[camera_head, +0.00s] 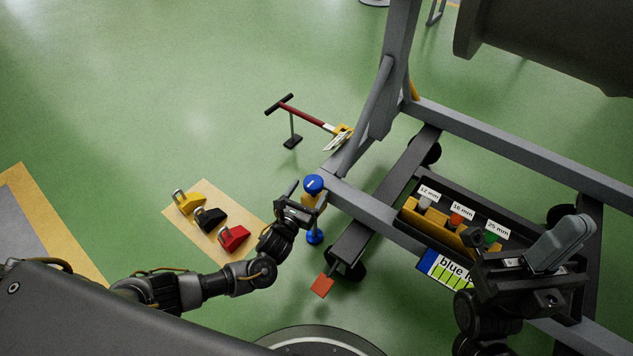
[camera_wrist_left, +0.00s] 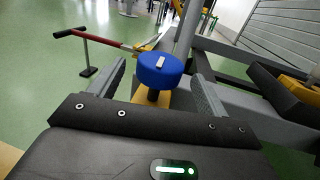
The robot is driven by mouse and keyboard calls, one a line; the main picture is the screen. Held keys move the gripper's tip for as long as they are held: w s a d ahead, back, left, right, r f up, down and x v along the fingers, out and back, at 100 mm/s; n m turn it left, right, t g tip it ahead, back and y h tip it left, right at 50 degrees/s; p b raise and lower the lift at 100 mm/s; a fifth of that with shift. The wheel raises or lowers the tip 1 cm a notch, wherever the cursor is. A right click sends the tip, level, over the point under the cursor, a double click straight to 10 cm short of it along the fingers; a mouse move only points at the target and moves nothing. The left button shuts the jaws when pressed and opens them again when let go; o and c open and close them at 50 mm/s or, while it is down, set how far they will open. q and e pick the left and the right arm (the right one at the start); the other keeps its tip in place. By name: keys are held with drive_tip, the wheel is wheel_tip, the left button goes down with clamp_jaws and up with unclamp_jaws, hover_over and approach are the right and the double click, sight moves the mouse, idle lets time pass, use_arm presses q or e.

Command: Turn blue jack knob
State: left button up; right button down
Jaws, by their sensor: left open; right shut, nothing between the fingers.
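The blue jack knob (camera_head: 313,184) tops a jack at the near left corner of the grey frame. In the left wrist view the knob (camera_wrist_left: 160,69) is a round blue cap with a pale bar mark on top. My left gripper (camera_head: 296,195) is open beside the jack; in its wrist view the two fingers (camera_wrist_left: 160,85) stand left and right of the knob, apart from it. The jack's blue foot (camera_head: 315,237) shows below. My right gripper (camera_head: 541,250) is at the lower right, shut and empty, above the frame's lower rail.
A grey wheeled frame (camera_head: 505,150) fills the right side. It carries a tray with a yellow socket holder (camera_head: 440,224) and a blue label sign (camera_head: 432,262). Yellow, black and red chocks (camera_head: 209,218) sit on a tan mat to the left.

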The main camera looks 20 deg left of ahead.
sight(316, 179)
use_arm(q)
drive_tip(key=w, duration=0.1)
drive_tip(key=w+b, duration=0.1)
drive_tip(key=w, duration=0.2)
drive_tip(key=shift+w+d+f+b, duration=0.15)
drive_tip(key=shift+d+b, duration=0.2)
drive_tip(key=shift+d, duration=0.05)
drive_tip(key=shift+w+d, duration=0.1)
drive_tip(key=shift+w, duration=0.65)
drive_tip(key=c, duration=1)
